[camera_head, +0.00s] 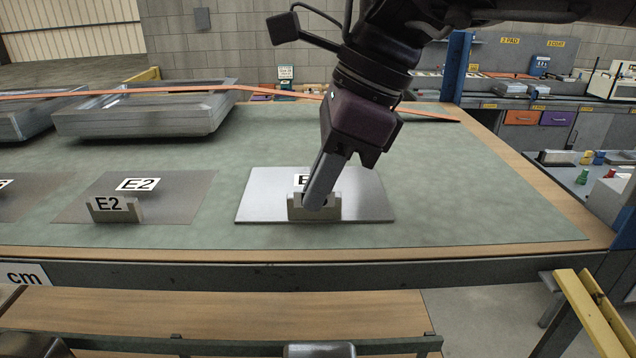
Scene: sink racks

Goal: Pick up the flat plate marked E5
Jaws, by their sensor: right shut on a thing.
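A flat, light metal plate (365,205) lies near the front middle of the green-topped table. It has a small grey block (330,212) standing at its front edge. A white label behind the block shows the letter E; the rest of it is hidden by my finger. My right gripper (315,203) comes down from above, tilted, and is shut on the block of this plate. I cannot tell whether the plate is raised off the table. My left gripper is not in view.
A darker flat plate marked E2 (185,195) with its own block lies to the left, and another is partly visible at the left edge. Metal trays (150,118) stand behind. An orange strap (270,89) crosses the back. The table's right side (470,195) is clear.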

